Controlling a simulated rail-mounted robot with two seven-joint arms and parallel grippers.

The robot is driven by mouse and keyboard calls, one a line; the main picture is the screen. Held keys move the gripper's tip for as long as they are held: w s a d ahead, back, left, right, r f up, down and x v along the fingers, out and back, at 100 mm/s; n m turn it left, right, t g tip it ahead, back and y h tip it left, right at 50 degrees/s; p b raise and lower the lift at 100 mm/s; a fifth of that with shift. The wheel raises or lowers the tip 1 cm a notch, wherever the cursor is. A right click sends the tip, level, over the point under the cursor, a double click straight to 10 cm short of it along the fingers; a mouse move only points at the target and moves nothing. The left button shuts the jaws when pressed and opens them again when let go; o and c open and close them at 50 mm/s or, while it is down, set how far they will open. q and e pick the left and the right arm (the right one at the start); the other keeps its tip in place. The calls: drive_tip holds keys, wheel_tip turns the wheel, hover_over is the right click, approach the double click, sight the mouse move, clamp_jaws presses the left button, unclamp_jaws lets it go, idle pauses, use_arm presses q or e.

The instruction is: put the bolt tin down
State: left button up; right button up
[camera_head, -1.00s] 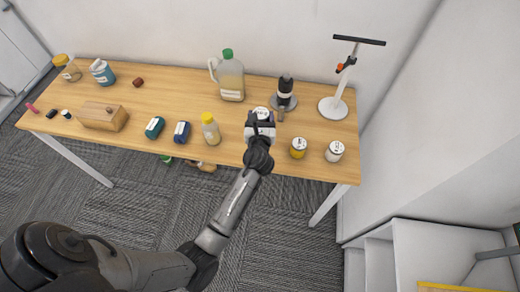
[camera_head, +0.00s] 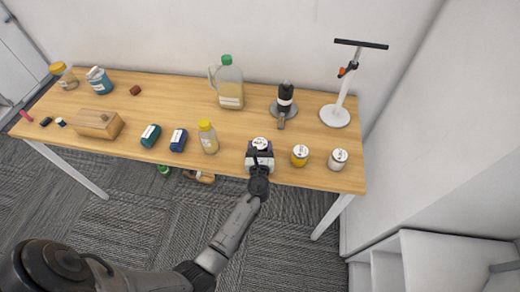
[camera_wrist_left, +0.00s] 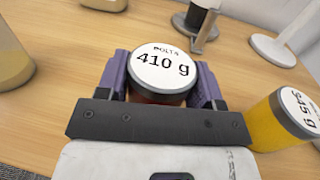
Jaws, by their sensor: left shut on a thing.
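The bolt tin is a small round tin with a white lid. In the left wrist view the lid of the bolt tin (camera_wrist_left: 163,68) reads "BOLTS 410 g". My left gripper (camera_wrist_left: 163,85) has its two purple fingers on either side of the tin and is shut on it. In the head view the bolt tin (camera_head: 261,143) is in my left gripper (camera_head: 260,152) near the front edge of the table (camera_head: 310,145). The tin's base is hidden, so I cannot tell whether it touches the table. My right gripper is not in view.
A yellow tin (camera_head: 299,156) and a white-lidded tin (camera_head: 338,160) stand to the right. A yellow-capped bottle (camera_head: 208,138) stands to the left. Behind are a jug (camera_head: 229,85), a dark tool on a round base (camera_head: 285,100) and a white stand (camera_head: 335,115).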

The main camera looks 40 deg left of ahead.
use_arm(q)
drive_tip(key=shift+f, duration=0.2)
drive_tip(key=shift+f, duration=0.15)
drive_tip(key=o, duration=1.2)
drive_tip(key=shift+r, duration=0.35)
drive_tip(key=p+v, duration=0.2)
drive_tip(key=v, duration=1)
drive_tip(key=s+a+f+n+g+h, duration=0.1)
drive_tip(key=s+a+n+g, duration=0.15)
drive_tip(key=s+n, duration=0.5)
drive_tip(key=s+a+f+n+g+h, duration=0.15)
drive_tip(key=s+n+g, duration=0.3)
drive_tip(key=n, duration=0.65)
drive_tip(key=s+d+n+g+h, duration=0.1)
drive_tip(key=s+d+n+h, duration=0.1)
drive_tip(key=s+d+h, duration=0.1)
drive_tip(key=s+d+r+n+g+h, duration=0.1)
drive_tip(key=s+d+n+h, duration=0.2)
drive_tip(key=s, duration=0.2)
drive_tip(key=s+d+r+n+g+h, duration=0.1)
drive_tip(key=s+d+n+h, duration=0.1)
drive_tip(key=s, duration=0.3)
drive_tip(key=shift+s+d+r+n+h, duration=0.15)
drive_tip(key=shift+d+n+h, duration=0.2)
drive_tip(key=shift+d+h, duration=0.35)
